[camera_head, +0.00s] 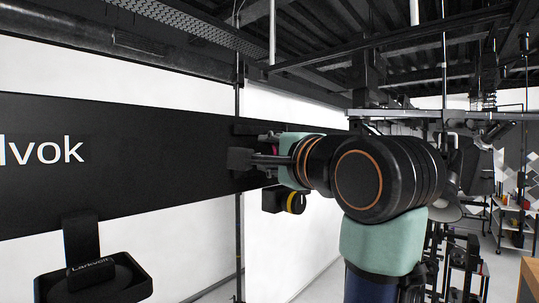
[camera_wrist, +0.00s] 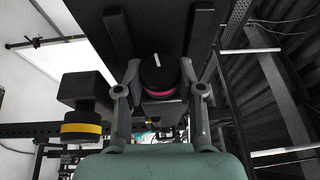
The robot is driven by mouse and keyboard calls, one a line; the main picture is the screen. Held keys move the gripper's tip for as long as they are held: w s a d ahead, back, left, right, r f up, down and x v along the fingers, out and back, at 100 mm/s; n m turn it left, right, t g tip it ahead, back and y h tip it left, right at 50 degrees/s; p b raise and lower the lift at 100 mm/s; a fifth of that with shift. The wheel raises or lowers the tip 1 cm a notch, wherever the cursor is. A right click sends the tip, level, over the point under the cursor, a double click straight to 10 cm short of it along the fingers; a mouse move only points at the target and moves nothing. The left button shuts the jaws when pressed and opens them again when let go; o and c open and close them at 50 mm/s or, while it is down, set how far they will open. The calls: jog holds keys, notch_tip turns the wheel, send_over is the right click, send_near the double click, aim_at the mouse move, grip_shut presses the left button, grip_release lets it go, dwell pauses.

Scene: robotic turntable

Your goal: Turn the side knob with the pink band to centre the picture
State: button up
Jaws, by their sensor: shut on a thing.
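The pink-banded knob (camera_wrist: 157,76) is black with a white line on its face and shows in the wrist view. The line leans slightly from upright. My gripper (camera_wrist: 160,80) has one finger on each side of this knob and is shut on it. In the head view my gripper (camera_head: 256,160) is at the right end of the long black panel (camera_head: 150,150), and only a small bit of pink shows there. White letters, cut off at the left edge, read "lvok" on the panel. I cannot tell a picture to be centred.
A yellow-banded black knob (camera_wrist: 82,122) sits just left of my gripper in the wrist view and below it in the head view (camera_head: 297,203). A black tray-like holder (camera_head: 95,275) is at lower left. Shelves (camera_head: 515,215) stand far right.

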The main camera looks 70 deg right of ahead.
jog(key=n+g+y, duration=0.1)
jog(key=g, duration=0.1)
jog(key=g+y, duration=0.2)
jog(key=shift+r+n, duration=0.2)
jog(key=shift+n, duration=0.2)
jog(key=shift+w+f+g+b, duration=0.1)
jog(key=shift+f+g+b, duration=0.15)
jog(key=shift+g+b, duration=0.5)
jog(key=shift+n+y+b, duration=0.3)
jog(key=shift+y+b, duration=0.1)
jog(key=shift+b, duration=0.6)
jog(key=shift+r+g+y+p, duration=0.45)
jog(key=shift+r+g, duration=0.2)
jog(key=shift+g, duration=0.4)
jog(key=shift+w+d+n+g+y+p, duration=0.1)
jog(key=shift+n+g+y+p, duration=0.3)
jog(key=shift+g+p, duration=0.4)
jog(key=shift+p, duration=0.4)
jog(key=shift+f, duration=0.15)
